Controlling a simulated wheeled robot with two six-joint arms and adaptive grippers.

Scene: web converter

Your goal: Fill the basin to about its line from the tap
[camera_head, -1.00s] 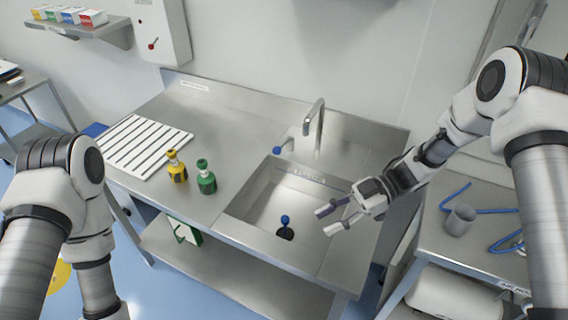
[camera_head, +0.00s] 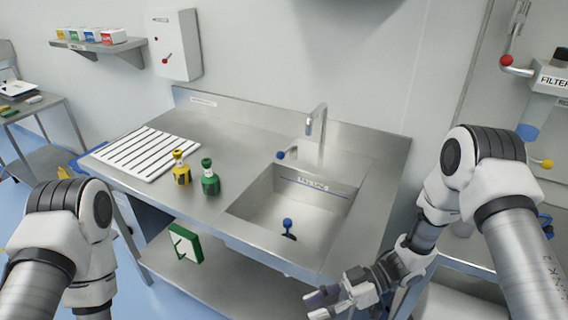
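The steel basin (camera_head: 262,207) is sunk into the counter, with a label line (camera_head: 312,183) on its back wall. No water shows in it. A blue-knobbed plug (camera_head: 288,226) stands at the dark drain in its floor; whether it seals the drain I cannot tell. The tap (camera_head: 318,132) rises behind the basin, with a blue-ended lever (camera_head: 281,154) at its left. My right gripper (camera_head: 314,304) is open and empty, low in front of the basin's front right corner, apart from everything. My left arm shows at the left; its gripper is out of view.
Yellow (camera_head: 180,168) and green (camera_head: 209,179) bottles stand left of the basin, near a white slatted rack (camera_head: 144,152). A wall box (camera_head: 174,45) and shelf (camera_head: 97,46) are at upper left. A filter unit (camera_head: 550,85) hangs at right.

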